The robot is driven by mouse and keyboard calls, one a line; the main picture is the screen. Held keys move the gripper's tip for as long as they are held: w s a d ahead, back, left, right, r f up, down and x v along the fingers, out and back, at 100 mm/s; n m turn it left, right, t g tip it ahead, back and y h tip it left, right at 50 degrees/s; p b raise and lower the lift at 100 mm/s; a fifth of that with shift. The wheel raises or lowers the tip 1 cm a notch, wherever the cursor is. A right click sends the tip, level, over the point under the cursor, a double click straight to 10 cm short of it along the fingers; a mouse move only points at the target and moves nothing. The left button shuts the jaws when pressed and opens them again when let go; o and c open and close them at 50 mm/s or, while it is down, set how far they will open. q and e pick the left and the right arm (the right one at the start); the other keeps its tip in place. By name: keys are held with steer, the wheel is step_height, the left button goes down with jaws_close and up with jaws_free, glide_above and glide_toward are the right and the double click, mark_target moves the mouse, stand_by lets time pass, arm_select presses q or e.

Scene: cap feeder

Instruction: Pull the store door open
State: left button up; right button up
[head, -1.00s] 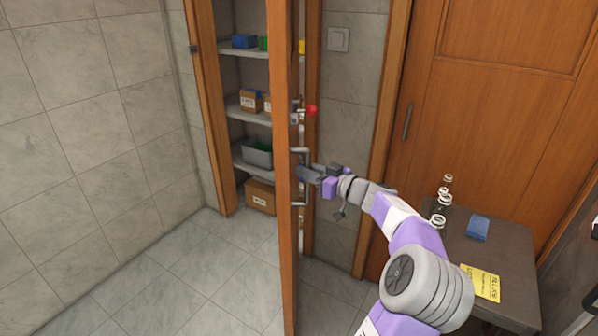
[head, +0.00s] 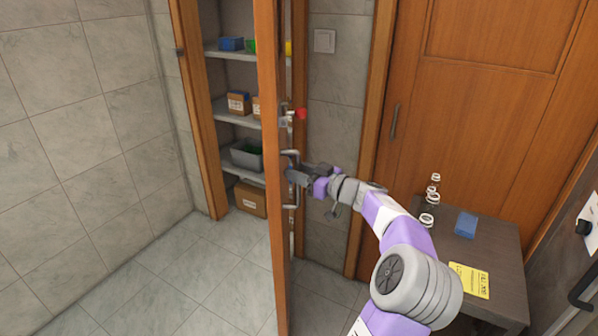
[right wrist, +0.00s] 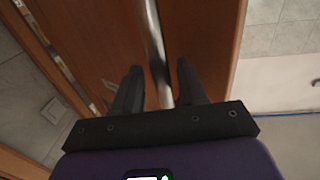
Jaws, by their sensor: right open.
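The store door (head: 270,130) is a brown wooden leaf, standing open and seen nearly edge-on in the head view. Its metal bar handle (head: 294,200) is on the right-hand face. My right gripper (head: 291,177) is at the handle, reaching in from the right. In the right wrist view the door (right wrist: 208,38) fills the upper middle. The handle bar (right wrist: 154,35) runs down between the two dark fingers of the right gripper (right wrist: 160,78), which are apart with gaps beside the bar. My left gripper is not in view.
Behind the door are shelves (head: 238,118) with boxes and a grey bin (head: 246,155). A dark table (head: 500,240) at the right bears glass bottles, a blue block (head: 466,225) and a yellow card (head: 469,281). The tiled floor (head: 190,285) left of the door is clear.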

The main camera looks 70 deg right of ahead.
steer(key=p+v, duration=0.2)
steer(key=v, duration=0.5)
steer(key=shift+s, duration=0.25)
steer(key=shift+w, duration=0.15)
